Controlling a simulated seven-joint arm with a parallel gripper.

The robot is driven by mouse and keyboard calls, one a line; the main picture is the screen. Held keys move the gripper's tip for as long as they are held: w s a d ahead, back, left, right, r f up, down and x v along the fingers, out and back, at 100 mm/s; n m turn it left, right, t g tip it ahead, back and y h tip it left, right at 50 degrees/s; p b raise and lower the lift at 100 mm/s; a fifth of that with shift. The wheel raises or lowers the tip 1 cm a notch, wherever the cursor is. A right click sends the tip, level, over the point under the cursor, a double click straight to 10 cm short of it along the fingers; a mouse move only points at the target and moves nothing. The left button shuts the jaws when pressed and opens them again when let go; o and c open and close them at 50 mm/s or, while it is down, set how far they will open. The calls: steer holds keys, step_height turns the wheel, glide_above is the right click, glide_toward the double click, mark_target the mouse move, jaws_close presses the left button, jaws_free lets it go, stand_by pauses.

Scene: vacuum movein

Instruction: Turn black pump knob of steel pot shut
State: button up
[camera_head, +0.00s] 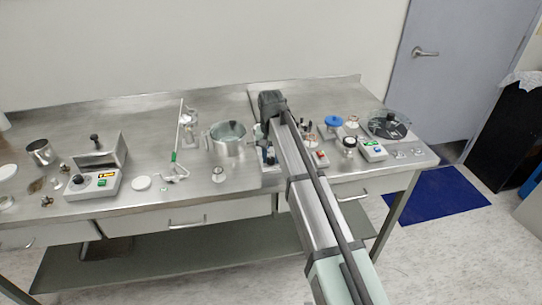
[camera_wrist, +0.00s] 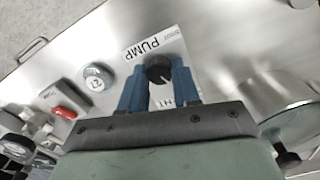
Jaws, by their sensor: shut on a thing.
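The black pump knob (camera_wrist: 158,70) sits on a pale plate (camera_wrist: 178,45) with the printed word PUMP, in the wrist view. My gripper (camera_wrist: 159,84) has its two blue fingers on either side of the knob, shut on it. The knob shows a light pointer line. In the head view my gripper (camera_head: 267,152) is at the bench, right of the steel pot (camera_head: 230,146), and my arm hides part of the panel and the knob.
A white-labelled round knob (camera_wrist: 97,77) and a red switch (camera_wrist: 65,112) lie left of the fingers in the wrist view. On the steel bench (camera_head: 330,95) stand a control box (camera_head: 93,183) at left and a blue-topped item (camera_head: 333,121) at right. Bare bench lies behind them.

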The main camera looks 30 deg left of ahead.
mark_target(271, 158)
steer(key=n, duration=1.4)
steer(key=shift+a, duration=0.1)
stand_by(0.5)
steer(key=o, duration=1.1)
steer(key=shift+c, duration=0.2)
steer(key=shift+r, duration=0.1)
step_height(271, 158, up, 14)
steer(key=shift+f, duration=0.2)
